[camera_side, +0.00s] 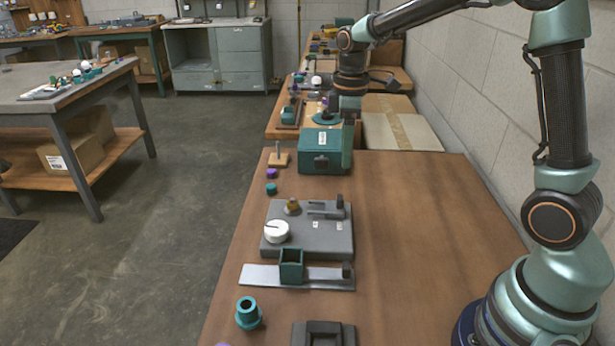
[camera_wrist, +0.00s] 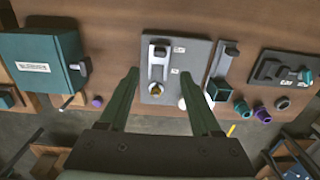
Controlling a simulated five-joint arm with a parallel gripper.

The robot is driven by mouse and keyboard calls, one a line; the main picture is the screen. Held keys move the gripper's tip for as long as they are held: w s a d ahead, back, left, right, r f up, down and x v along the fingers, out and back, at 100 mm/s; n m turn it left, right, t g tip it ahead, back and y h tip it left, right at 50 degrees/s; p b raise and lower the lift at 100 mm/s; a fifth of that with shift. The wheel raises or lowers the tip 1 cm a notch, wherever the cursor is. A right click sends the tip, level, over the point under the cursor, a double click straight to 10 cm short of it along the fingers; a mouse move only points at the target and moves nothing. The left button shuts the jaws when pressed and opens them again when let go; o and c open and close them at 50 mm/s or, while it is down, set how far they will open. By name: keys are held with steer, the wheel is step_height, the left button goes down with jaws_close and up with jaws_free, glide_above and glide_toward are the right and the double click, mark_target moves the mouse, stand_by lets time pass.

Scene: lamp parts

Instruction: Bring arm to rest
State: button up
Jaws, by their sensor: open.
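My gripper (camera_side: 347,150) is raised over the far part of the wooden table, beside the green box in the side view. Its two green fingers (camera_wrist: 160,74) are spread apart in the wrist view with nothing held between them. The grey fixture plate (camera_side: 325,240) lies flat on the table with a white round part (camera_side: 276,231) and a brass-coloured piece (camera_side: 292,206) on it. In the wrist view the plate (camera_wrist: 185,62) appears beyond and between the fingers. The white part is partly hidden by a finger there.
A green box (camera_side: 318,160) stands at the far end. A green square cup (camera_side: 291,266) sits on a metal strip (camera_side: 258,275). A teal cylindrical part (camera_side: 248,313) stands near the left edge; a dark fixture (camera_side: 322,333) is in front. The table's right side (camera_side: 430,230) is clear.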

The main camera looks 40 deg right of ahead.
steer(key=shift+r, duration=0.25)
steer(key=s+a+r+m+t, duration=0.2)
steer(key=s+r+m, duration=0.1)
steer(key=s, duration=0.3)
steer(key=s+a+r+m+t, duration=0.2)
steer(key=s+r+m+t, duration=0.1)
steer(key=s+m, duration=0.3)
steer(key=shift+s+r+t, duration=0.3)
steer(key=shift+s, duration=0.45)
